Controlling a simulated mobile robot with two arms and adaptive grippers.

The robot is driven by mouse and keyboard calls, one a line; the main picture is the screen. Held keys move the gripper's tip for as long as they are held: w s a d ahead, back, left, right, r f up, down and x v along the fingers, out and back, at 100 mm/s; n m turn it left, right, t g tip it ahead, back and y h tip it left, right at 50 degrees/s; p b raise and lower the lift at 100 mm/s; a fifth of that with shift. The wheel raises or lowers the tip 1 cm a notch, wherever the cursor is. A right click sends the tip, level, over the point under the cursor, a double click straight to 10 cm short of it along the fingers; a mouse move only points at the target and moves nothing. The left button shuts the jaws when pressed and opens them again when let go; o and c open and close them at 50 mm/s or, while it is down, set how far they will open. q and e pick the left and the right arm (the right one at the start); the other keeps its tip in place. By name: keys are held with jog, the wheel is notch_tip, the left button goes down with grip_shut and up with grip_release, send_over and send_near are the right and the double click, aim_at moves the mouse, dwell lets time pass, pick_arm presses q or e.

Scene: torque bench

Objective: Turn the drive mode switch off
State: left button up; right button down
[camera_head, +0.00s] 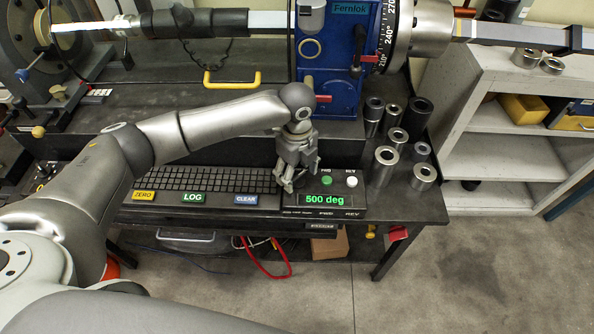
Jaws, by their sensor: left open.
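My left gripper (291,184) is open and points down over the bench's control panel, just left of the lit green "500 deg" display (325,200). A green button (327,180) and a white button (351,181) sit above the display under small labels, the right one reading like REV. The gripper is left of the green button, and I cannot tell whether its fingertips touch the panel. No part is clearly readable as the drive mode switch; the gripper hides the panel beneath it. My right gripper is not in view.
A keyboard (195,180) with ZERO, LOG and CLEAR keys lies left of the panel. The blue machine housing (340,95) stands behind it. Several metal sockets (385,157) stand to the right. A grey shelf (500,155) is farther right, with open floor in front.

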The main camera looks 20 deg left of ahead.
pick_arm(q)
jog(key=shift+f, duration=0.35)
jog(key=c, duration=1)
jog(key=shift+r+n+p, duration=0.25)
jog(key=shift+n+p, duration=0.15)
jog(key=shift+p, duration=0.4)
jog(key=n+p, duration=0.4)
jog(key=p, duration=0.2)
jog(key=shift+s, duration=0.1)
jog(key=shift+f+n+p, duration=0.15)
jog(key=shift+n+p, duration=1.5)
jog(key=shift+n, duration=0.35)
jog(key=o, duration=1)
